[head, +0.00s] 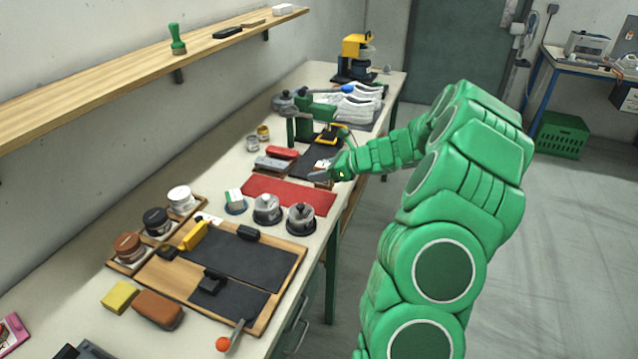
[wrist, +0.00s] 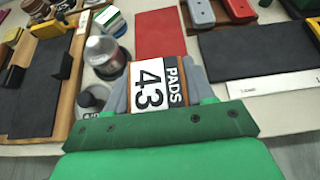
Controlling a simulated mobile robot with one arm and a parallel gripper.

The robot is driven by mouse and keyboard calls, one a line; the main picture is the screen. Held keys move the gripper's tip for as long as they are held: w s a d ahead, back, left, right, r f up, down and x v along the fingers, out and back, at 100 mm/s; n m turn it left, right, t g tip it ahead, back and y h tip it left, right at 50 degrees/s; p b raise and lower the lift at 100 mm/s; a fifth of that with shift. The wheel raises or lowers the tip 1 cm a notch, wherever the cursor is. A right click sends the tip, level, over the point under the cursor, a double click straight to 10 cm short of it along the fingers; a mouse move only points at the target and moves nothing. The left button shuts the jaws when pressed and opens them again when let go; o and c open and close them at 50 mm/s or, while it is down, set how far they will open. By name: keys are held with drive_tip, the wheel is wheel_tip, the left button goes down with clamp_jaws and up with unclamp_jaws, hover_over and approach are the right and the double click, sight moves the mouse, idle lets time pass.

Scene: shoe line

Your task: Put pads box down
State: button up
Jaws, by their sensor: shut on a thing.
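The pads box (wrist: 150,88) is a small box with a white top that reads "PADS 43" and a brown side. In the wrist view it sits between the grey fingers of my gripper (wrist: 158,90), one finger on each side. My gripper is shut on it. In the head view my gripper (head: 335,168) is over the front edge of the bench, right of the red mat, and the box (head: 322,164) shows only as a small pale patch at its tip. The box's underside is hidden, so I cannot tell its height above the bench.
The red mat (head: 288,196) lies left of my gripper, with round metal-topped containers (head: 301,218) in front of it. A dark mat (wrist: 255,48) with a white label strip (wrist: 275,88) lies to the right in the wrist view. White shoes (head: 355,104) stand farther back.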

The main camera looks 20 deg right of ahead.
drive_tip(key=shift+w+d+f, duration=0.15)
drive_tip(key=shift+w+f, duration=0.5)
drive_tip(key=shift+f, duration=0.15)
drive_tip(key=shift+w+d+f, duration=0.15)
drive_tip(key=shift+w+f, duration=0.45)
drive_tip(key=shift+f, duration=1.8)
drive_tip(key=shift+f, duration=0.15)
drive_tip(key=o, duration=1.1)
